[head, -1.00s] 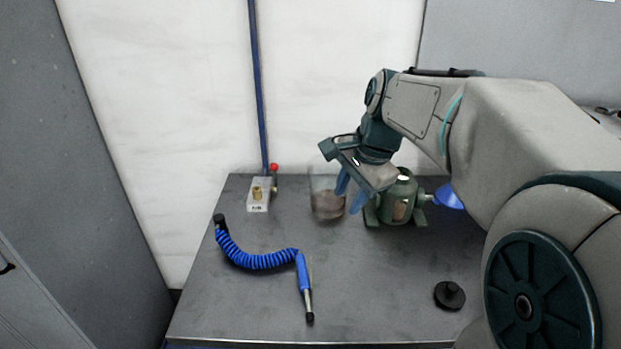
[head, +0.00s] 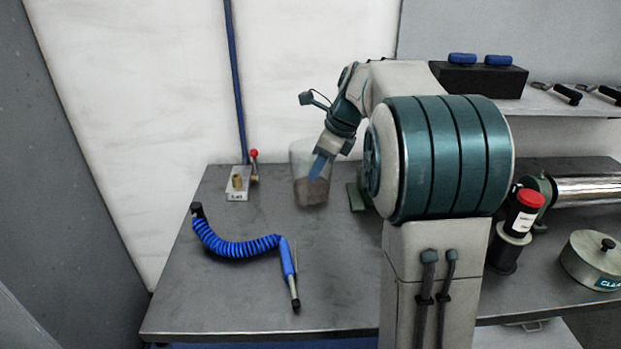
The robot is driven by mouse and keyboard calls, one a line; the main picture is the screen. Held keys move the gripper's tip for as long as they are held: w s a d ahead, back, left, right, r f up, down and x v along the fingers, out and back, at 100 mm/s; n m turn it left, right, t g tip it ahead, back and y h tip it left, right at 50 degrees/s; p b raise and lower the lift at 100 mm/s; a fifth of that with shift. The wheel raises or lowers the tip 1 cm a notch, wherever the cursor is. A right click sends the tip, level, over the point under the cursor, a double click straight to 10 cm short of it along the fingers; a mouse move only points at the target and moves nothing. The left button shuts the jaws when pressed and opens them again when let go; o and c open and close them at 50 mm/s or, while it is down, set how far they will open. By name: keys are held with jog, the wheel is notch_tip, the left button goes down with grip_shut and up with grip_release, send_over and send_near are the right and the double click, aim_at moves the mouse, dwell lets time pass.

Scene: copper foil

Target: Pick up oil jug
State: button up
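The oil jug (head: 307,192) is a clear vessel with brown liquid in its lower part. It stands upright on the grey metal table, towards the back. My gripper (head: 319,168) reaches down to it from the upper right, with a blue finger overlapping the jug's right side in the picture. I cannot tell whether that finger is inside, in front of or touching the jug. The other finger is not clearly seen, so the opening is unclear.
A blue coiled air hose with nozzle (head: 240,245) lies left of the jug. A small valve block (head: 238,185) with a red knob stands at the back left. A red-capped bottle (head: 523,212) and a round lidded tin (head: 595,262) are at the right. The front middle is clear.

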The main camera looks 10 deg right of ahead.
aim_at(306, 185)
jog(key=x, duration=0.4)
jog(key=b+x, duration=0.1)
jog(key=x, duration=0.2)
jog(key=shift+s+a, duration=0.15)
jog(key=shift+a, duration=0.15)
jog(key=shift+r, duration=0.1)
grip_shut()
